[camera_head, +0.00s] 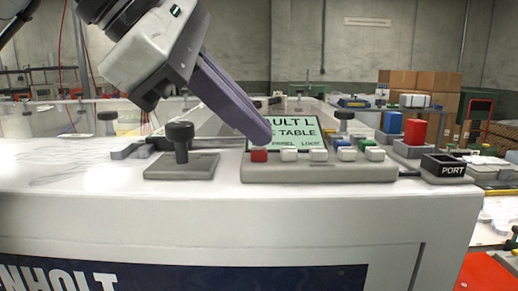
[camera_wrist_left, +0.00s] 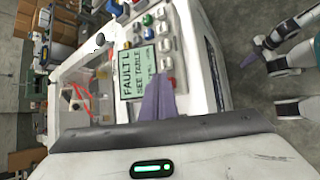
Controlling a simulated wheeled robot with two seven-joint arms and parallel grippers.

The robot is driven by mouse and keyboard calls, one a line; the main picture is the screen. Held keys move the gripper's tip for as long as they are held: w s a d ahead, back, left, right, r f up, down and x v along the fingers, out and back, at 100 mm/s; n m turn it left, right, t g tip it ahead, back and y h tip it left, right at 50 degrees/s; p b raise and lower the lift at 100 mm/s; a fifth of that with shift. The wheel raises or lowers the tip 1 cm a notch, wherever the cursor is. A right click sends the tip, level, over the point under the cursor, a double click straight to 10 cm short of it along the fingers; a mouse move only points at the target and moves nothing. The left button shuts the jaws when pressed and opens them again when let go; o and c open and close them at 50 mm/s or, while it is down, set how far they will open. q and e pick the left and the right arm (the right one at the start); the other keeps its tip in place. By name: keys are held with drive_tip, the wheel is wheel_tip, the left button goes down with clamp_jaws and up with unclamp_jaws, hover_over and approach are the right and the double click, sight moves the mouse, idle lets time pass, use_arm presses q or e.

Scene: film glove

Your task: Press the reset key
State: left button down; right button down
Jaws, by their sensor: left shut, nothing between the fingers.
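A grey key panel (camera_head: 322,171) on the white machine top carries a row of small keys: a red key (camera_head: 259,155) at the left end, then several white keys (camera_head: 318,155). No reset label is readable. My left gripper (camera_head: 262,137) is shut and empty, its purple fingers slanting down to just above the red key; I cannot tell whether they touch. In the left wrist view the fingertips (camera_wrist_left: 158,84) are beside the red key (camera_wrist_left: 172,82). A green screen (camera_head: 305,132) behind the keys reads "FAULT", partly hidden by the fingers. My right gripper (camera_wrist_left: 272,63) shows at the upper right.
A black knob on a grey base (camera_head: 181,150) stands left of the panel. A black "PORT" block (camera_head: 444,167) and a red block (camera_head: 415,132) stand to the right. Blue and green keys sit behind the white row. The machine's front edge is clear.

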sight(249, 162)
use_arm(q)
drive_tip(key=shift+f, duration=0.25)
drive_tip(key=shift+r, duration=0.15)
idle(0.3)
drive_tip(key=shift+r+p, duration=0.65)
drive_tip(key=shift+r, duration=0.1)
wheel_tip(249, 162, up, 5)
drive_tip(key=p, duration=0.4)
idle(0.5)
